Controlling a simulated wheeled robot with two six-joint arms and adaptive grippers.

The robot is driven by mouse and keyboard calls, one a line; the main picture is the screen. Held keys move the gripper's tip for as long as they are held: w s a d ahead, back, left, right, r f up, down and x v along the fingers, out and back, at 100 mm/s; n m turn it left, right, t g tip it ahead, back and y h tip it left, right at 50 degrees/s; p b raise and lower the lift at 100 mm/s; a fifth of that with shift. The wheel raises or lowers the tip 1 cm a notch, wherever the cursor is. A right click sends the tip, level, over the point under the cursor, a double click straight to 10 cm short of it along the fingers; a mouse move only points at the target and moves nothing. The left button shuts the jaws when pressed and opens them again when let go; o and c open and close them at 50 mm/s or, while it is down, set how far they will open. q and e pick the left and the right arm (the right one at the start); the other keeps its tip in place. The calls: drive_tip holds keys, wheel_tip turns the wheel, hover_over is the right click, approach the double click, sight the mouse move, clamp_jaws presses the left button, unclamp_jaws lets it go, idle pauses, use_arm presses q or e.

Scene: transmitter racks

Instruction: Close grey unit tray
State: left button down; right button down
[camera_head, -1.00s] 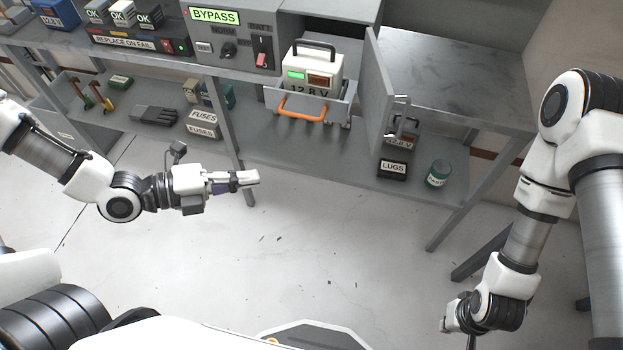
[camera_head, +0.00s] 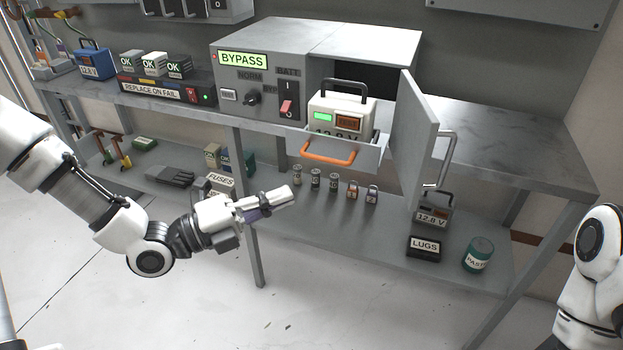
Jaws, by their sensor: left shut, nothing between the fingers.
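The grey unit (camera_head: 262,66) stands on the bench, with a lit green BYPASS display on its front. Its tray (camera_head: 372,157) is pulled out and has an orange handle (camera_head: 326,158) across the front. A white battery (camera_head: 362,105) with a black carry handle sits in the tray. The unit's grey door (camera_head: 414,135) is swung open to the right of the tray. My left gripper (camera_head: 289,195) is shut and empty, in front of the bench, below and left of the orange handle, apart from it. My right arm shows at the right edge, but its gripper is out of view.
A black REPLACE ON FAIL box (camera_head: 160,91) with several OK blocks and a blue battery (camera_head: 95,64) stand left of the unit. The lower shelf holds small cylinders, a LUGS box (camera_head: 424,248) and a green tin (camera_head: 478,254). The bench top at right is clear.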

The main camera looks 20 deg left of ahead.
use_arm(q)
drive_tip(key=w+d+r, duration=0.1)
drive_tip(key=w+d, duration=0.2)
drive_tip(key=w, duration=0.4)
drive_tip(key=shift+d+r+b, duration=0.2)
drive_tip(key=shift+d+b, duration=0.05)
drive_tip(key=shift+b, duration=0.1)
